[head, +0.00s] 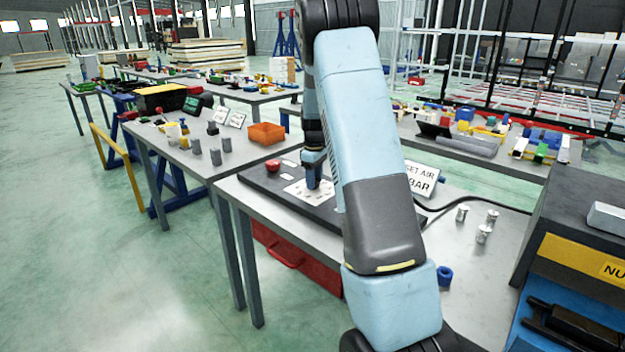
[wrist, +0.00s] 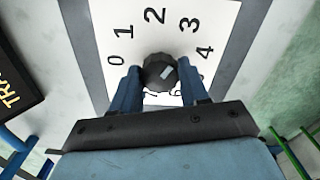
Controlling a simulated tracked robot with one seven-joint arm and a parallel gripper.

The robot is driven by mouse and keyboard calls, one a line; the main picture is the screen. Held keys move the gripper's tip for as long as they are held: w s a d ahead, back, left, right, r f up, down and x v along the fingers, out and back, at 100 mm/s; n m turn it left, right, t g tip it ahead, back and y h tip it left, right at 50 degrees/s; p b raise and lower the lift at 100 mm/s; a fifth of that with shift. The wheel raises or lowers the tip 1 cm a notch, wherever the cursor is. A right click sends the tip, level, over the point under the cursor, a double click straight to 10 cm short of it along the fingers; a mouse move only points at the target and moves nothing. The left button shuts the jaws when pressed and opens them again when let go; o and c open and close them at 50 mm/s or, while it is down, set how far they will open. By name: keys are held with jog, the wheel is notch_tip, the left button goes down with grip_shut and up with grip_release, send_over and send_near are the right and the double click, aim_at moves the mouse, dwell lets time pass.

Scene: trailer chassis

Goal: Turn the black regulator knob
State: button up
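The black regulator knob (wrist: 159,73) sits on a white dial plate (wrist: 110,30) in the wrist view. The numbers 0 to 4 show around its far side, and the numbers nearer me are partly hidden. A small pale mark lies on the knob's top, right of its middle. The two blue fingers of my gripper (wrist: 160,76) stand on either side of the knob, and no clear gap shows between them and it. In the head view my gripper (head: 315,184) points down over the white dial plate (head: 298,191); the knob is hidden there.
A red button (head: 273,165) stands on the dark panel left of the dial. A sign reading "SET AIR ... BAR" (head: 421,180) stands behind, partly covered by my arm. Small metal cylinders (head: 484,233) stand at the right. An orange bin (head: 266,133) is on the neighbouring table.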

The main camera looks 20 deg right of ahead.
jog(key=c, duration=0.5)
jog(key=shift+a, duration=0.4)
jog(key=shift+d, duration=0.3)
jog(key=shift+s, duration=0.1)
